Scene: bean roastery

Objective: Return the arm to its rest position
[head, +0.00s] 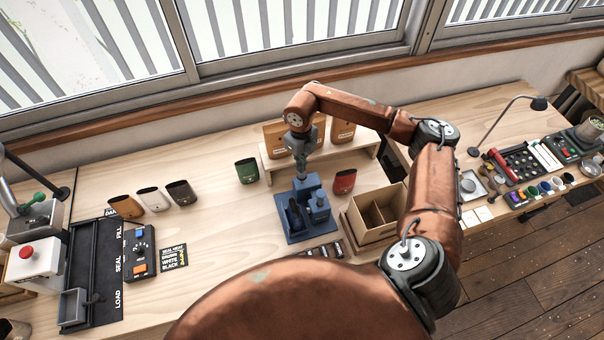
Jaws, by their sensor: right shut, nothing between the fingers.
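My right arm, copper-coloured, arches over the right part of the bench from the bottom of the head view. Its right gripper (300,165) points down and is shut with nothing in it. It is over or just behind a blue stand (297,222) with upright parts; I cannot tell whether they touch. My left gripper is not in view.
A wooden shelf with brown bags (344,131) stands behind the gripper. A green pouch (247,170) and a red pouch (344,181) flank the stand. A divided box (372,232) lies close by my forearm. A lamp (508,115) stands right. Bare bench lies left of the stand.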

